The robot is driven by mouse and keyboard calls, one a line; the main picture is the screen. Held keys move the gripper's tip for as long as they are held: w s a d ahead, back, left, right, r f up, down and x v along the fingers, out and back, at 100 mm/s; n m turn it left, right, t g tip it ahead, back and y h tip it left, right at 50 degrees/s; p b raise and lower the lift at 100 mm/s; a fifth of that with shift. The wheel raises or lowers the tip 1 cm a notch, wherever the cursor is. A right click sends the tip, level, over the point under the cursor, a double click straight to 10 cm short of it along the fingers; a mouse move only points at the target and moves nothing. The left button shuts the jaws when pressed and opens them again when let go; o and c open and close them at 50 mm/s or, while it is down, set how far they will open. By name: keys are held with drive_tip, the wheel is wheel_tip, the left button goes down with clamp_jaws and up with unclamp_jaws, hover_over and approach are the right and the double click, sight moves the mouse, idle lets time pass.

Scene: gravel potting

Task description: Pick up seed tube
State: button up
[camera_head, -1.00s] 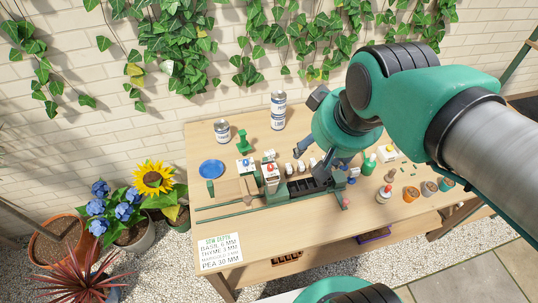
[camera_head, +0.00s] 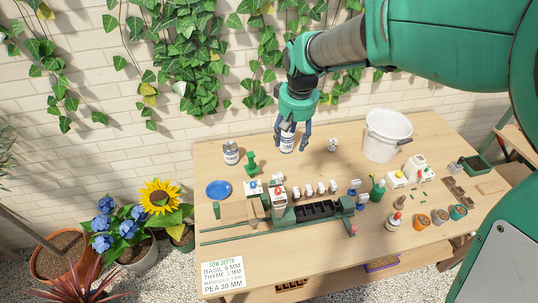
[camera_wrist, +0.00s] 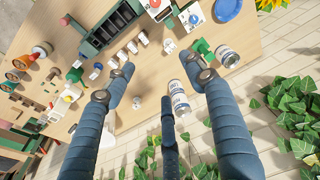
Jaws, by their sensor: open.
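Several small white tube-like pieces (camera_head: 309,190) stand in a row behind the dark tray; they also show in the wrist view (camera_wrist: 121,54). Another small white piece (camera_wrist: 169,46) stands apart, and one more (camera_head: 332,145) stands farther back. I cannot tell which is the seed tube. My gripper (camera_head: 292,138) is open, fingers pointing down, above the back of the table. In the wrist view its fingers (camera_wrist: 163,62) are spread with nothing gripped. A tall white-and-blue can (camera_head: 287,143) appears between the fingers in the head view, but stands beyond them in the wrist view (camera_wrist: 180,98).
A white bucket (camera_head: 388,137) stands at the back right. A green-framed black tray (camera_head: 318,210) sits in the middle, with a blue plate (camera_head: 218,190) and shorter can (camera_head: 231,152) to its left. Small pots (camera_head: 421,222) and bottles crowd the right. Back-middle wood is mostly clear.

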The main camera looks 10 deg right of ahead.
drive_tip(key=w+f+g, duration=0.1)
drive_tip(key=w+f, duration=0.6)
drive_tip(key=f, duration=0.2)
drive_tip(key=g, duration=0.1)
hover_over(278, 175)
wheel_tip(278, 175, down, 10)
drive_tip(key=shift+f+n, duration=0.25)
drive_tip(key=shift+n, duration=0.15)
drive_tip(key=shift+f+b, duration=0.85)
drive_tip(key=shift+f, duration=3.4)
drive_tip(key=shift+a+f+b, duration=0.1)
drive_tip(key=shift+f+b, duration=0.6)
drive_tip(key=shift+f, duration=1.9)
